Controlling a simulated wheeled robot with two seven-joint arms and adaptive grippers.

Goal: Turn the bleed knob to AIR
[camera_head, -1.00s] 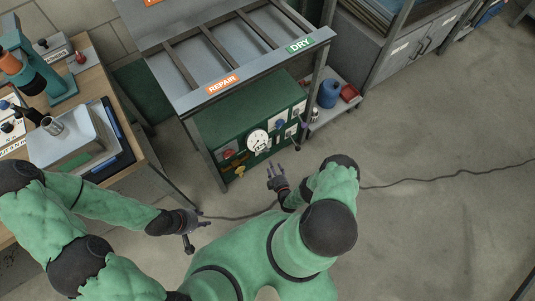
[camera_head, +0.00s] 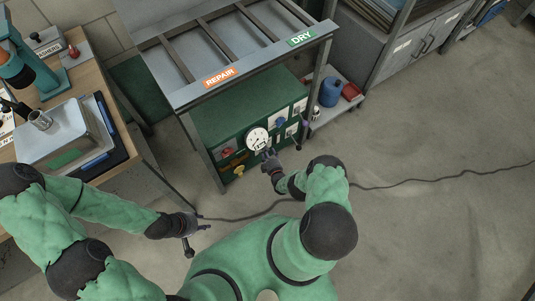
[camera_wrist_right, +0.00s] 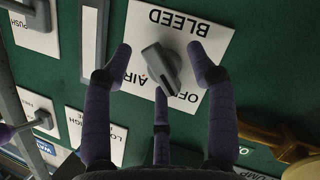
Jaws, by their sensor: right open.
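The bleed knob (camera_wrist_right: 160,68) is a grey bar-shaped knob on a white plate (camera_wrist_right: 205,30) marked BLEED, AIR and OFF, upside down in the right wrist view. The knob sits slanted, its lower end towards OFF. My right gripper (camera_wrist_right: 159,58) is open, with dark fingers on both sides of the knob and a third below it. I cannot tell whether they touch it. In the head view my right gripper (camera_head: 269,158) is at the front of the green panel (camera_head: 237,152) and hides the knob. My left gripper (camera_head: 200,237) is open and empty, low at the left.
A dial gauge (camera_head: 257,138) and a yellow handle (camera_head: 239,170) are on the panel. A brass-coloured part (camera_wrist_right: 270,140) is right of my fingers. The rack's front rail (camera_head: 250,70) overhangs the panel. A cable (camera_head: 400,184) crosses the open floor.

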